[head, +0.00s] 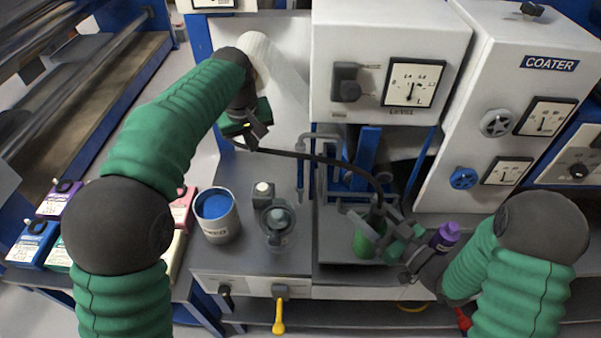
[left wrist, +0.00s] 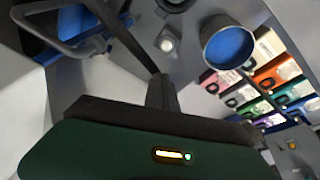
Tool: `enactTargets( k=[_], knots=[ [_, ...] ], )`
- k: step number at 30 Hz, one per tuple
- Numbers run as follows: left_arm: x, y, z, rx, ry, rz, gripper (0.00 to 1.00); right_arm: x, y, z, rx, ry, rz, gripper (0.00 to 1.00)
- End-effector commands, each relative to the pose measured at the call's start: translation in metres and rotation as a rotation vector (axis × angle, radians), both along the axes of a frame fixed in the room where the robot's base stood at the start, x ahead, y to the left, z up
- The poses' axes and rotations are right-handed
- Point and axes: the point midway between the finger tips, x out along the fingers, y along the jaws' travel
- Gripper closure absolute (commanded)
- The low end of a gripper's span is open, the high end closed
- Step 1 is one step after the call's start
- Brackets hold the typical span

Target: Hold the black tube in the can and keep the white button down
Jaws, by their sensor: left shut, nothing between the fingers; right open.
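The black tube (head: 310,157) arches from near my left gripper to my right gripper, and its end drops towards a green container (head: 364,243). Whether the end is inside is hidden by the right gripper. My right gripper (head: 378,212) is open around the lower tube. The white button (head: 263,187) tops a small grey box on the grey bench; it also shows in the left wrist view (left wrist: 167,44). My left gripper (head: 254,138) is shut and empty, raised above and behind the button, apart from it. A can with blue contents (head: 219,226) stands left of the button.
A purple bottle (head: 446,235) is beside my right gripper. Metal bent rods and blue frames stand behind the green container. Several coloured cartons (head: 35,243) line the left. A yellow lever (head: 280,315) hangs on the bench front.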

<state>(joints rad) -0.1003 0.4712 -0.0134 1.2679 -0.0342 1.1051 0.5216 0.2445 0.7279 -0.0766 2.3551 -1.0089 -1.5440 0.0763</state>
Motion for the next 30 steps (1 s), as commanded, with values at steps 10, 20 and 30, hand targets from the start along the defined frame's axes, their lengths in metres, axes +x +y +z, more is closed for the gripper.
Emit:
enactTargets(
  k=[10, 20, 30],
  knots=[
    [0.0, 0.0, -0.011, 0.0, 0.0, 0.0, 1.0, -0.074, -0.066, 0.002, 0.0, 0.0, -0.009, 0.42],
    [-0.001, 0.001, -0.015, 0.0, 0.001, -0.002, 1.0, -0.112, -0.099, 0.003, -0.011, 0.005, -0.006, 0.42],
    [-0.093, 0.024, -0.087, 0.043, 0.033, -0.18, 1.0, -0.039, -0.139, -0.049, -0.497, 0.388, -0.382, 0.42]
  ],
)
